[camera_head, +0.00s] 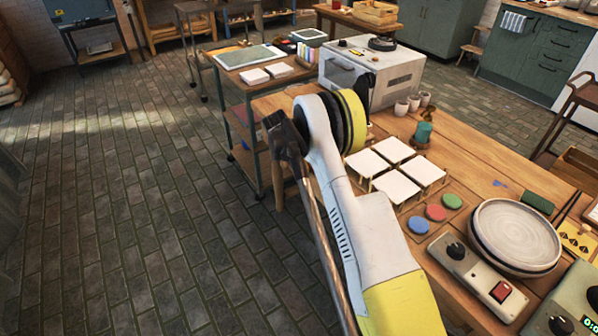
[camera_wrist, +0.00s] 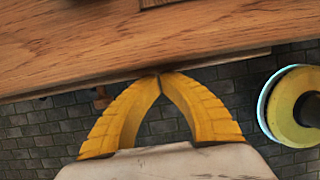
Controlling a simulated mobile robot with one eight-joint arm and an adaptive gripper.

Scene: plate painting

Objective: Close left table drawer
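The wooden worktable (camera_head: 462,152) fills the right side of the head view, and its edge (camera_wrist: 120,65) runs across the top of the wrist view. My gripper (camera_wrist: 160,77) shows in the wrist view with its two yellow fingers meeting at the tips, nothing visible between them. The tips are at or very close to a thin wooden strip (camera_wrist: 225,69) under the table edge; I cannot tell if they touch it or if it belongs to the left drawer. In the head view my arm covers the table's near left side, and no drawer front is clearly visible.
On the table are white square tiles (camera_head: 395,150), colored discs (camera_head: 436,212), a stack of plates (camera_head: 515,236), a control box (camera_head: 474,273) and a white oven (camera_head: 385,75). A metal cart (camera_head: 237,105) stands behind. The brick floor (camera_head: 130,220) at left is clear.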

